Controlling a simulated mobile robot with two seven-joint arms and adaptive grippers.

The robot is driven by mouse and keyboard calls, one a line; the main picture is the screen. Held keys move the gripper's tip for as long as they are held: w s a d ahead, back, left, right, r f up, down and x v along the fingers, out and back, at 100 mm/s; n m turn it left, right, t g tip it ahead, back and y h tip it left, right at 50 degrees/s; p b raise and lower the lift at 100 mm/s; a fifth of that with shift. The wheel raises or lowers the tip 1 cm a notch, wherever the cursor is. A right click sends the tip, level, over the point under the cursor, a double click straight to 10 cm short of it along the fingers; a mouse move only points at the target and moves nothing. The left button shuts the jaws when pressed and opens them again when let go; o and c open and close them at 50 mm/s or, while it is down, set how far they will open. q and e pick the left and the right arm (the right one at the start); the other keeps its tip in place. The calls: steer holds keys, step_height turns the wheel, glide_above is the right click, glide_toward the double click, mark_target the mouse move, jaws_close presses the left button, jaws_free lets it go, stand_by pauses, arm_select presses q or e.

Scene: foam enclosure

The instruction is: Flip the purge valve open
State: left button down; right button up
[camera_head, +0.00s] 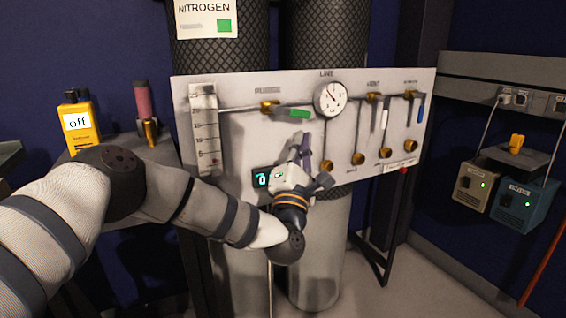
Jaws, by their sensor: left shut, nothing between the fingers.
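The purge valve (269,106) is a brass fitting on the pipe of the white panel, under a blurred label. Its green lever (300,114) points right, nearly level and tilted slightly down, along the pipe. My left gripper (301,142) is in front of the panel, just below the green lever, fingers pointing up. It is shut and empty. I cannot tell whether the fingertips touch the lever; a small gap seems to show. My right gripper is out of view.
A round gauge (331,98) sits right of the lever. A vent valve with a white lever (384,119) and a valve with a blue lever (420,108) are further right. A flow tube (205,130) is at left. A small digital display (262,180) is beside my gripper.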

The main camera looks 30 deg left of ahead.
arm_select(q)
steer(key=v, duration=0.8)
steer(key=shift+s, duration=0.2)
steer(key=shift+f, duration=0.1)
